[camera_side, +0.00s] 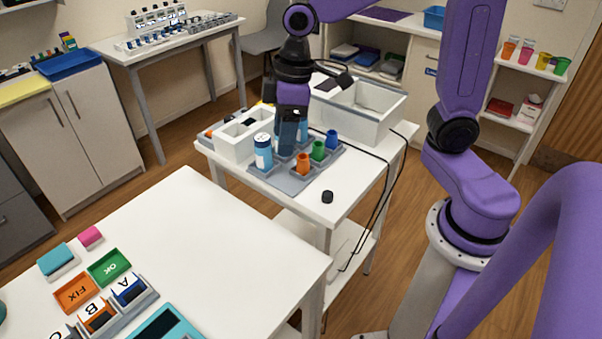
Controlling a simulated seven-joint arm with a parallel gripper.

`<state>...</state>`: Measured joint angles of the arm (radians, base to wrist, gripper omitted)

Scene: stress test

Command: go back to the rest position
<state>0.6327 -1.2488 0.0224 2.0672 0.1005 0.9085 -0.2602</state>
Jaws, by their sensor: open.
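My gripper (288,142) points down over the grey tray (275,181) on the small white table. It is open, but its fingers are dark and partly merge with the things behind them. Another blue-and-white bottle (303,128) shows just behind the gripper, partly hidden. I cannot tell whether the fingers touch anything. An orange cup (303,164), a green cup (318,151) and a blue cup (332,139) stand along the tray's right side.
A white divided box (232,146) is left of the gripper; a large white bin (378,112) stands behind. A small black cap (327,197) lies near the table's front. Black cables (388,185) hang at the right edge. The front table (200,225) has a wide clear area.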

